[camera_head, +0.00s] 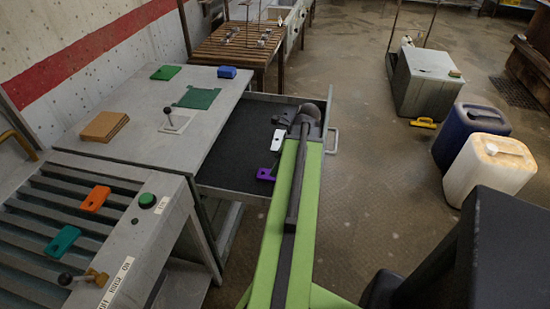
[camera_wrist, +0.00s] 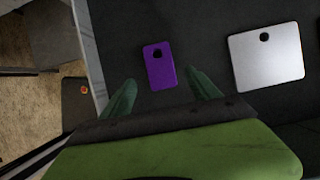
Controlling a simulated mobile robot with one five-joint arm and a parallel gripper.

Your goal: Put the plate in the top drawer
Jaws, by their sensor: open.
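The open drawer (camera_head: 240,120) has a dark lining and a handle on its right side. Inside lie a purple plate with a hole (camera_head: 265,174) and a silver-white plate with a hole (camera_head: 277,140). My gripper (camera_wrist: 161,82) is open and empty over the drawer. In the wrist view the purple plate (camera_wrist: 160,65) lies just ahead of and between the green fingertips, apparently below them; the silver-white plate (camera_wrist: 268,56) is to the right. An orange plate (camera_head: 95,199) and a teal plate (camera_head: 62,241) lie on the slatted rack at left.
The grey tabletop (camera_head: 150,100) holds a brown stack (camera_head: 104,125), a green sheet (camera_head: 197,98), a blue block (camera_head: 227,72) and a lever (camera_head: 170,118). A white canister (camera_head: 488,168) and a blue one (camera_head: 468,127) stand at right.

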